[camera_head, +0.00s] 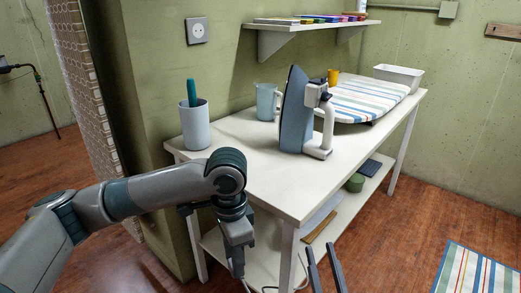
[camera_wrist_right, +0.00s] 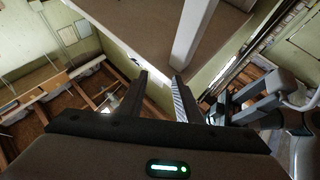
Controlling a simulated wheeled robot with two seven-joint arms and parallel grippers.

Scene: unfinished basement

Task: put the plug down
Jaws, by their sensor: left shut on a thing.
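My left gripper (camera_head: 238,262) points down in front of the white table's near edge, below tabletop height. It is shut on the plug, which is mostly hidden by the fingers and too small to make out. A thin pale cord shows just below and beside this gripper. The grey-blue iron (camera_head: 294,112) stands upright on its heel on the tabletop. The wall socket (camera_head: 197,31) is empty on the green wall. My right gripper (camera_head: 325,272) is at the bottom edge of the head view; its two fingers are apart and empty in the right wrist view (camera_wrist_right: 158,95).
The white table (camera_head: 285,190) has a clear front area. On it stand a cup with a teal handle (camera_head: 195,125), a pale jug (camera_head: 267,101), a striped ironing board (camera_head: 365,98) and a white tray (camera_head: 399,76).

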